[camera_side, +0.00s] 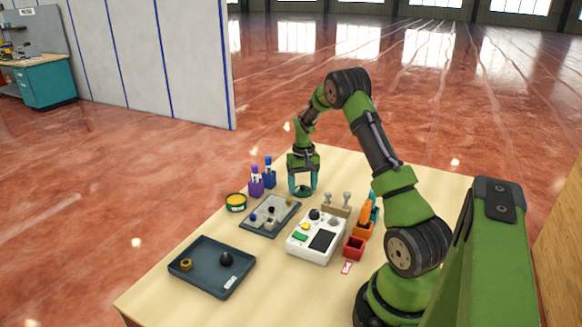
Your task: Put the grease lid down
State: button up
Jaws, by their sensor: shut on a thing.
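My gripper (302,188) hangs pointing down above the far part of the table, right of the blue tube. It is shut on the grease lid, which shows only as a small, unclear dark shape between the fingertips. I cannot tell whether the lid touches the table. The open grease tin (236,202), round with yellow grease showing, stands to the left of my gripper at the table's left edge.
Purple (256,182) and blue (270,172) tubes stand left of my gripper. A grey parts tray (254,229), a dark tray (212,284), a white control box (316,250) and a red bin (354,248) stand nearer. Bare table (335,165) shows behind my gripper.

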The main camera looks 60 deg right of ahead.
aim_at(303, 186)
jog(key=o, duration=1)
jog(key=shift+f, duration=0.1)
notch_tip(303, 186, up, 12)
jog(key=w+a+r+n+t, duration=0.1)
jog(key=a+r+t, duration=0.1)
jog(key=a+r, duration=0.6)
jog(key=s+a+r+n+t+y, duration=0.1)
jog(key=s+a+r+t, duration=0.2)
jog(key=a, duration=0.8)
jog(key=s+a+r+n+t, duration=0.1)
jog(key=s+a+r+n, duration=0.3)
jog(key=a, duration=0.8)
jog(key=shift+m+t+y, duration=0.5)
jog(key=shift+t, duration=0.1)
jog(key=s+a+f, duration=0.1)
jog(key=s+a, duration=0.1)
jog(key=s+a+f, duration=0.1)
jog(key=s+a, duration=0.1)
jog(key=s+a+f, duration=0.1)
jog(key=s+a, duration=0.1)
jog(key=s, duration=0.1)
